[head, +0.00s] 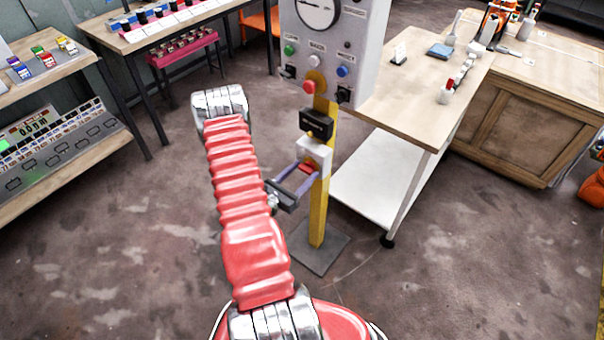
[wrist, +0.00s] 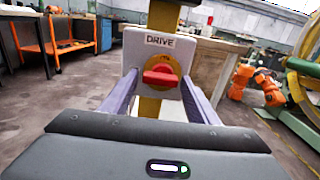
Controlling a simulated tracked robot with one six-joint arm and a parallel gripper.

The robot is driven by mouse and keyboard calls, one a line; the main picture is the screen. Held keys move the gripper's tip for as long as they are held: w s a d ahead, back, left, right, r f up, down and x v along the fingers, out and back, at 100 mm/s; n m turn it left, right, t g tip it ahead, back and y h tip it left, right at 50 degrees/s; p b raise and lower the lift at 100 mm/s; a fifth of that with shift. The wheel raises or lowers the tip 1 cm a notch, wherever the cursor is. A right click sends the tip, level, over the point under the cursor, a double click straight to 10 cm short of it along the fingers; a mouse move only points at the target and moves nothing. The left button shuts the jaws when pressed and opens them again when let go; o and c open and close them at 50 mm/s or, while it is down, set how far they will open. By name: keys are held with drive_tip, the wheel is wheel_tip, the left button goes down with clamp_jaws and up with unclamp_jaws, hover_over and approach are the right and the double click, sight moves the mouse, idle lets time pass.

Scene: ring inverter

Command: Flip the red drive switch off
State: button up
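The red drive switch (wrist: 160,77) is a rotary knob on a yellow disc, on a white box labelled DRIVE (wrist: 134,47). Its red handle lies roughly horizontal; the small marks around it are too small to read. In the head view the white box (head: 316,152) sits on a yellow post, with the red knob (head: 307,167) on its front. My gripper (head: 300,174) is open in front of the box. In the wrist view its purple fingers reach forward on the left and right of the knob, with visible gaps; I cannot tell how close the tips are to the box.
Above the switch, the yellow post (head: 319,210) carries a black box (head: 316,123) and a grey control panel (head: 360,38) with a gauge and buttons. A wooden workbench (head: 405,105) stands close on the right. Open floor (head: 120,250) lies left.

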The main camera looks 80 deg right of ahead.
drive_tip(key=shift+o, duration=0.6)
drive_tip(key=shift+w+a, duration=0.1)
drive_tip(key=v, duration=1.3)
drive_tip(key=shift+a, duration=0.25)
drive_tip(key=shift+w, duration=0.1)
drive_tip(key=shift+f, duration=0.1)
